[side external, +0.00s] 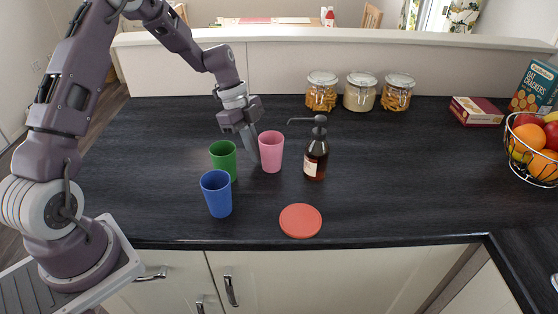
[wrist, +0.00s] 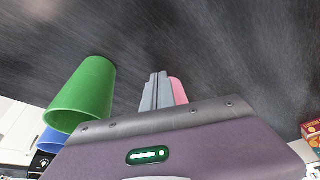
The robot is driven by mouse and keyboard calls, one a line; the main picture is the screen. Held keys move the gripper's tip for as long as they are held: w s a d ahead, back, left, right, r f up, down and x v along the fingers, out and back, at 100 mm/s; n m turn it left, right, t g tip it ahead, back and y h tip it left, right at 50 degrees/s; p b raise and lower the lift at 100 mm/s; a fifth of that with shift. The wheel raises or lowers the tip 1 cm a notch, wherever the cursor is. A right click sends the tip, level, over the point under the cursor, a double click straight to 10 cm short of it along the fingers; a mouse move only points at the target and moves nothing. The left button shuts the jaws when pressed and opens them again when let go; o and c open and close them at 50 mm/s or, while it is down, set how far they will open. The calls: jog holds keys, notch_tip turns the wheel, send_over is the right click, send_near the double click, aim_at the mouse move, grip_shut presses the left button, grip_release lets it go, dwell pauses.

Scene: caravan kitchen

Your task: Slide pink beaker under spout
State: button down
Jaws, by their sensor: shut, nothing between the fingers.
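The pink beaker (side external: 271,152) stands upright on the dark worktop in the side view. A brown pump bottle (side external: 316,158) stands just to its right, and its spout (side external: 299,121) points left, above and to the right of the beaker's rim. My gripper (side external: 253,156) is shut and empty, with its fingers low at the beaker's left side, touching or very near; I cannot tell which. In the wrist view the shut fingers (wrist: 157,92) partly hide the pink beaker (wrist: 179,91). A green beaker (side external: 224,158) stands left of my fingers and also shows in the wrist view (wrist: 84,94).
A blue beaker (side external: 217,193) stands in front of the green one. A red disc (side external: 300,220) lies near the front edge. Several glass jars (side external: 361,93) stand at the back. A fruit basket (side external: 533,150) is far right.

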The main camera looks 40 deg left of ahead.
aim_at(266, 155)
jog(key=shift+w+d, duration=0.15)
jog(key=shift+d, duration=0.75)
jog(key=shift+w+d, duration=0.15)
jog(key=shift+d, duration=0.75)
jog(key=shift+s+a, duration=0.15)
jog(key=shift+a, duration=0.65)
jog(key=shift+s+a, duration=0.1)
jog(key=shift+a, duration=0.65)
